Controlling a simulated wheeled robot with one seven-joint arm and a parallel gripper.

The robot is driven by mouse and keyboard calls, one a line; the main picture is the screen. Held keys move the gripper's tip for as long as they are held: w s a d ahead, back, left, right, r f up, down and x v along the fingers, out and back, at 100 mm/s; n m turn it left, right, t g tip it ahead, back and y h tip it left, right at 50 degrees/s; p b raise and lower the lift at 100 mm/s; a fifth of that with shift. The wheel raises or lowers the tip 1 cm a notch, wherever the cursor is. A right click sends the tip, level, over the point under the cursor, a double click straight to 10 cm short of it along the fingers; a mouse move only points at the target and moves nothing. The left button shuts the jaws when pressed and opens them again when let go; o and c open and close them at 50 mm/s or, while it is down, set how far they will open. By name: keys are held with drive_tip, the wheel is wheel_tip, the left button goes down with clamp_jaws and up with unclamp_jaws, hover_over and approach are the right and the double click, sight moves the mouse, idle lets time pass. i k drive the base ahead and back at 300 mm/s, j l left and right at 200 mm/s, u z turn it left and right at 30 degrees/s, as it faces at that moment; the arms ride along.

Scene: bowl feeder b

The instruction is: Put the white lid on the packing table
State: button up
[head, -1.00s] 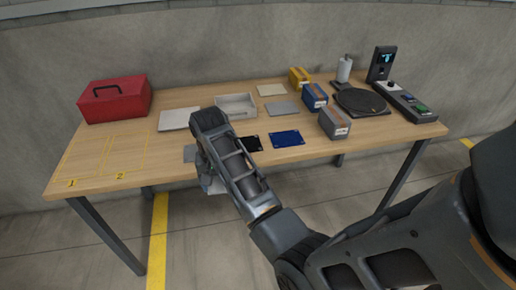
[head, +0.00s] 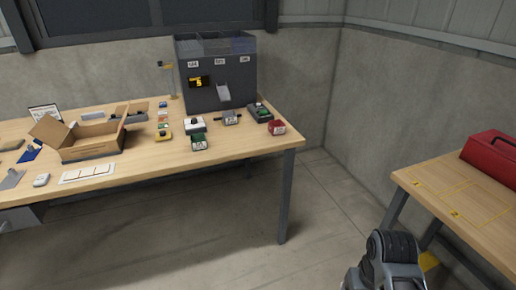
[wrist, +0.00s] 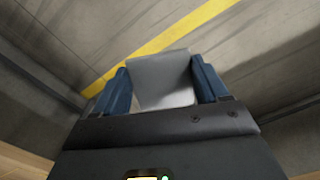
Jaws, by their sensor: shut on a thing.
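My gripper (wrist: 158,66) is shut on a flat pale grey-white piece, the white lid (wrist: 163,88), which stands between the two blue fingers in the wrist view. The floor shows beyond it. In the head view part of my arm shows at the bottom right; the fingers and lid are not visible there. A wooden table with an open cardboard box, which looks like the packing table (head: 232,150), fills the left of the head view. My arm is apart from it, across open floor.
The cardboard box (head: 92,143), a white strip card (head: 87,173), and small coloured units occupy the table. A grey bin unit (head: 217,85) stands at its back. Another wooden table (head: 470,222) with a red box (head: 495,155) is at right. Floor between the tables is clear.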

sight(166, 154)
drive_tip(key=i+j+u, duration=0.1)
drive_tip(key=u, duration=0.35)
drive_tip(key=i+j+u, duration=0.1)
drive_tip(key=u, duration=0.35)
drive_tip(key=i+u, duration=0.25)
drive_tip(key=u, duration=0.2)
